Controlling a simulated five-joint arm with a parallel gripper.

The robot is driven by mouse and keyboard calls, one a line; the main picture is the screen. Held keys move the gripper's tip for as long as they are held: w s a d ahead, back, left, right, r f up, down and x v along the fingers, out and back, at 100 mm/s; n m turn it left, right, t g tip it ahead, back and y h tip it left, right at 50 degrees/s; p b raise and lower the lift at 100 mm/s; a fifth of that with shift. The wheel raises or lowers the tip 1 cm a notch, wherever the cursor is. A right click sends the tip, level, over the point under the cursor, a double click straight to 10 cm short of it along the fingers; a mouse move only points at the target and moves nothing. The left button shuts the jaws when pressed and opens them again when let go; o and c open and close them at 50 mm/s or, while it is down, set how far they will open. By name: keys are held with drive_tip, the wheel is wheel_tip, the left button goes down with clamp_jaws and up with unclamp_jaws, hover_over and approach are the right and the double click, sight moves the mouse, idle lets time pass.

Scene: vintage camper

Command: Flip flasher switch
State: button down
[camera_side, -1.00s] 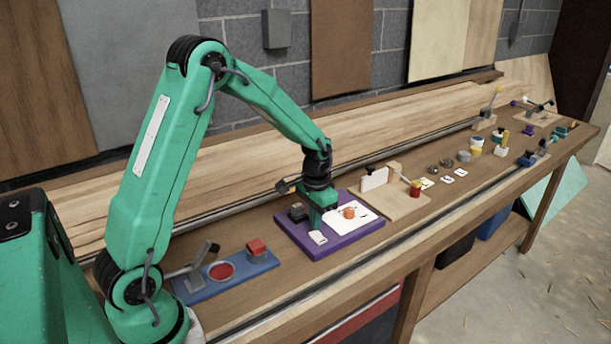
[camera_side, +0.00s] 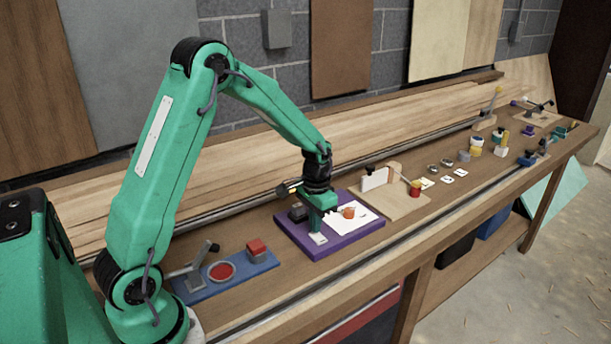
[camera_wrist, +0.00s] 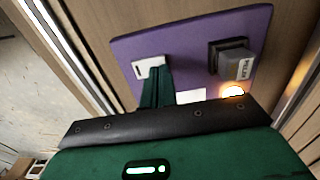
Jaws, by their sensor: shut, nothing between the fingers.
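The flasher board is a purple panel (camera_side: 350,241) on the bench; it also fills much of the wrist view (camera_wrist: 135,47). Its white switch plate (camera_side: 317,239) lies near the front edge and shows in the wrist view (camera_wrist: 147,66). The switch lever itself is hidden by my fingers. My gripper (camera_side: 317,231) is shut and empty, pointing down with its fingertips at the plate (camera_wrist: 156,75). A dark relay block (camera_wrist: 232,58) with a grey label stands on the panel. An orange lamp (camera_side: 348,212) sits on a white sheet; it glows brightly in the wrist view (camera_wrist: 232,91).
A blue board (camera_side: 228,278) with a red button and a red block lies to the left. A wooden board (camera_side: 398,203) with a white plate and red knob is close on the right. Several small parts lie farther right. A metal rail runs along the bench front.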

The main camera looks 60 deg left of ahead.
drive_tip(key=shift+f, duration=0.5)
idle(0.4)
drive_tip(key=shift+r, duration=3.5)
drive_tip(key=shift+r, duration=0.1)
drive_tip(key=s+d+r+t, duration=0.2)
drive_tip(key=s+d+r, duration=0.3)
drive_tip(key=s+r, duration=0.45)
drive_tip(key=s+d+r+t, duration=0.1)
drive_tip(key=s+d+r, duration=0.1)
drive_tip(key=s, duration=0.3)
drive_tip(key=s+d+r+t, duration=0.2)
drive_tip(key=s, duration=0.4)
drive_tip(key=shift+d+r+t, duration=0.15)
drive_tip(key=shift+r+t, duration=0.15)
drive_tip(key=shift+r, duration=0.1)
